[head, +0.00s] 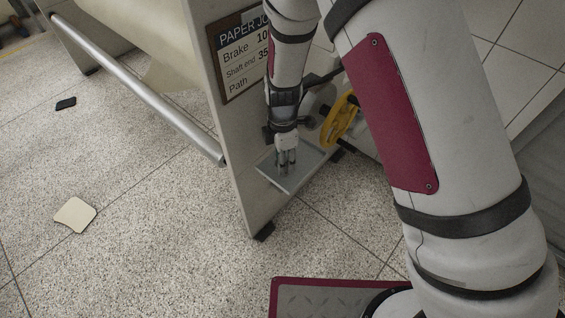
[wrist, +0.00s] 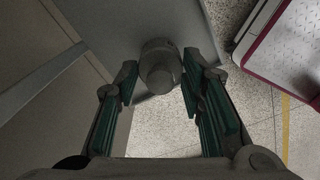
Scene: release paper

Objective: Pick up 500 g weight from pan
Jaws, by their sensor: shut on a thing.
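The 500 g weight (wrist: 160,68) is a grey metal cylinder with a narrower round top, seen from above in the wrist view. My gripper (head: 286,165) points down over the pan (head: 299,182), a flat grey plate at the side of the paper stand. In the wrist view, the fingers of my gripper (wrist: 160,82) are on either side of the weight and shut on it. The pan also shows behind it in the wrist view (wrist: 105,30). In the head view the weight is hard to make out among the fingers. I cannot tell whether it touches the pan.
The paper stand's side panel (head: 222,130) rises close left of my gripper, with a sign (head: 240,50). A yellow handwheel (head: 339,120) is just right. A metal bar (head: 150,95) runs left. A cream square (head: 75,214) and dark object (head: 66,103) lie on the floor.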

